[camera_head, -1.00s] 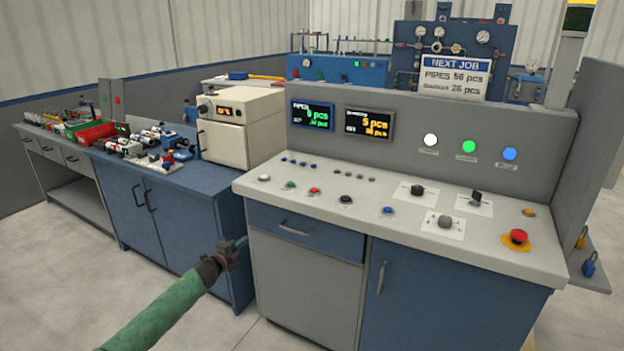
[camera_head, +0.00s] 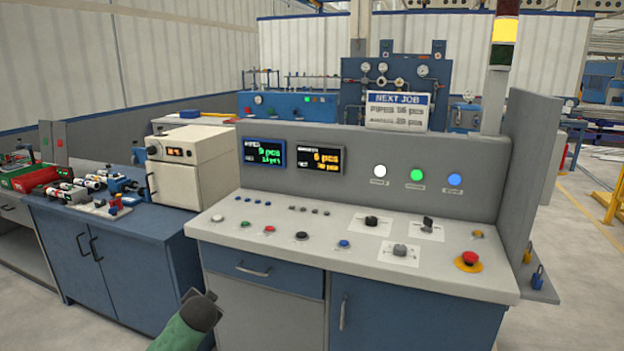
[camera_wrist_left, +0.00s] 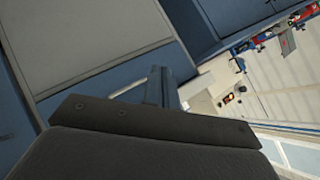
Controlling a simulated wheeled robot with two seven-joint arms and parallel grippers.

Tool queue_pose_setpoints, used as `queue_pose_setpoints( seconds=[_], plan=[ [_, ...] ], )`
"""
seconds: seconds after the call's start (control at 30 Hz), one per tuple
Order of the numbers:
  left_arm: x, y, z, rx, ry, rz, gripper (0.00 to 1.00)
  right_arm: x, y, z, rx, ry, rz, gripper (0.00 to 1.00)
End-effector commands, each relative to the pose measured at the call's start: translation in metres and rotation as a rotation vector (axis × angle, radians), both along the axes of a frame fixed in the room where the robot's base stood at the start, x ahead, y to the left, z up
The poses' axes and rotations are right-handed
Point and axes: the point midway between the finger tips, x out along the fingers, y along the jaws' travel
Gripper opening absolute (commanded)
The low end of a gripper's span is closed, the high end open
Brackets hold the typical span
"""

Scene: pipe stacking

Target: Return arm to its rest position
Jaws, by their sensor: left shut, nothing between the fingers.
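My left arm, in a green sleeve (camera_head: 182,335), comes in at the bottom of the head view. Its dark wrist end is low in front of the console's left side; the fingers cannot be made out there. In the left wrist view the left gripper (camera_wrist_left: 158,88) shows its fingers together, with nothing between them. Grey and blue cabinet panels lie beyond it. My right gripper is in neither view.
The console (camera_head: 360,240) carries knobs, lit buttons and a red emergency stop (camera_head: 468,260). A blue bench (camera_head: 130,255) with a beige oven (camera_head: 190,168) and small parts stands to the left.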

Motion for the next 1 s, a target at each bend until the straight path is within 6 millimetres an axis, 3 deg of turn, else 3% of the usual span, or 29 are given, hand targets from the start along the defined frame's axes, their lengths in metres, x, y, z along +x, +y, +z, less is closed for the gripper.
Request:
queue_pose_setpoints(
  seconds=[0.03, 0.1, 0.4, 0.77, 1.0],
  plan=[
    [-0.028, -0.019, -0.005, -0.052, 0.041, 0.011, 0.0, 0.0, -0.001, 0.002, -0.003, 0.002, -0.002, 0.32],
    [-0.064, -0.04, -0.012, -0.114, 0.097, 0.027, 0.0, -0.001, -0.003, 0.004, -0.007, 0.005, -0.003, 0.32],
    [-0.198, -0.101, -0.036, -0.308, 0.285, 0.043, 0.0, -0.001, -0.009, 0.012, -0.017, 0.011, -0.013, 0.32],
    [-0.321, -0.142, -0.055, -0.492, 0.401, 0.05, 0.0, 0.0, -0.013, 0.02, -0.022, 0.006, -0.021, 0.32],
    [-0.395, -0.155, -0.086, -0.573, 0.507, 0.105, 0.0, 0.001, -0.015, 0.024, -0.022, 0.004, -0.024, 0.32]
  ],
)
